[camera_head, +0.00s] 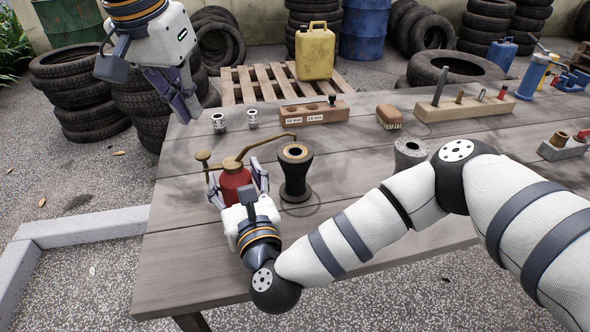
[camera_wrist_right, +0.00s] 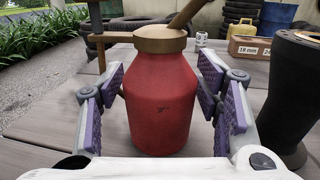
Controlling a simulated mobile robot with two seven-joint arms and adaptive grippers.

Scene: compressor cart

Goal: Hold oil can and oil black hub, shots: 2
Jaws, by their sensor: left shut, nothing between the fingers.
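The oil can (camera_head: 235,180) has a red body, a brass cap, a pump knob to the left and a long spout to the right. It stands upright on the table; its red body (camera_wrist_right: 160,105) fills the middle of the right wrist view. My right gripper (camera_head: 240,184) is open, its purple-padded fingers on either side of the can, with gaps visible in the wrist view. The black hub (camera_head: 295,180) stands just right of the can, and the spout tip appears close to its top opening. My left gripper (camera_head: 184,112) is shut and empty, raised above the table's far left edge.
A grey hub (camera_head: 409,155) stands right of the black hub. Two small sockets (camera_head: 219,123), a wooden socket block (camera_head: 314,112), a brush (camera_head: 389,117) and a wooden tool rack (camera_head: 465,107) lie behind. The table's (camera_head: 190,260) front left is clear.

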